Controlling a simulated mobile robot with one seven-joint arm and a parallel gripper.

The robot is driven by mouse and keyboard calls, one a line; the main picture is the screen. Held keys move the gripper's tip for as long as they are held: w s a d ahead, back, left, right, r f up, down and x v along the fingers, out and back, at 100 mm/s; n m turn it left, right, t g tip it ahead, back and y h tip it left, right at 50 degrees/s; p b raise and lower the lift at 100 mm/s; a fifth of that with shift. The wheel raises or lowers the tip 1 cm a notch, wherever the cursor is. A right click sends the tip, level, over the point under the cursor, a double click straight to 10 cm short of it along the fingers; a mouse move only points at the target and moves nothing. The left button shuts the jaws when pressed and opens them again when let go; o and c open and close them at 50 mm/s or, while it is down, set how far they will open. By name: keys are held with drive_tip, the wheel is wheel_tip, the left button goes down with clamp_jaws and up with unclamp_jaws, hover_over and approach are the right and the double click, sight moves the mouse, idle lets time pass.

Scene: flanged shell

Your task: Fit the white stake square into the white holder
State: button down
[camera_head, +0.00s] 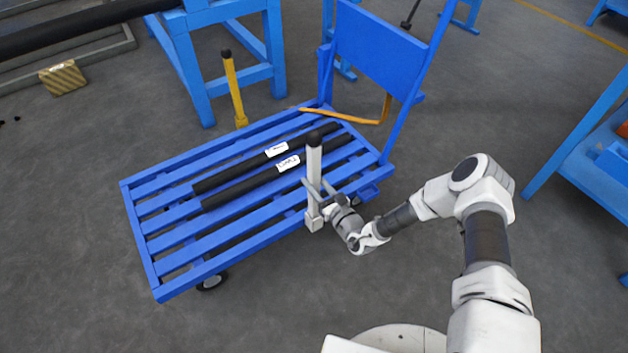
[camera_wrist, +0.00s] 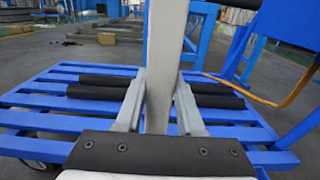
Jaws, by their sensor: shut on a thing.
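The white stake (camera_head: 314,162) is a square post with a black cap, upright at the near long side of the blue cart. My gripper (camera_head: 315,185) is shut on its middle, one finger on each side. The wrist view shows the white stake (camera_wrist: 166,60) between the fingers of my gripper (camera_wrist: 160,85), leaning slightly in that picture. The white holder (camera_head: 314,221) is a wider white block at the cart's near edge, directly below the stake in the head view. I cannot tell whether the stake's lower end is inside it or just above. The wrist view hides the holder.
The blue slatted cart (camera_head: 172,262) carries two black bars (camera_head: 240,187) with white labels. A yellow stake (camera_head: 236,90) stands at its far side. The blue back panel (camera_head: 380,45) rises at the right end, with an orange strap (camera_head: 350,118) nearby. Grey floor is clear in front.

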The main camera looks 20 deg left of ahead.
drive_tip(key=shift+f, duration=1.95)
drive_tip(key=shift+c, duration=2.3)
unclamp_jaws()
drive_tip(key=shift+f, duration=0.15)
drive_tip(key=shift+d, duration=0.1)
drive_tip(key=p+v, duration=0.5)
drive_tip(key=v, duration=1.2)
drive_tip(key=shift+s, duration=0.2)
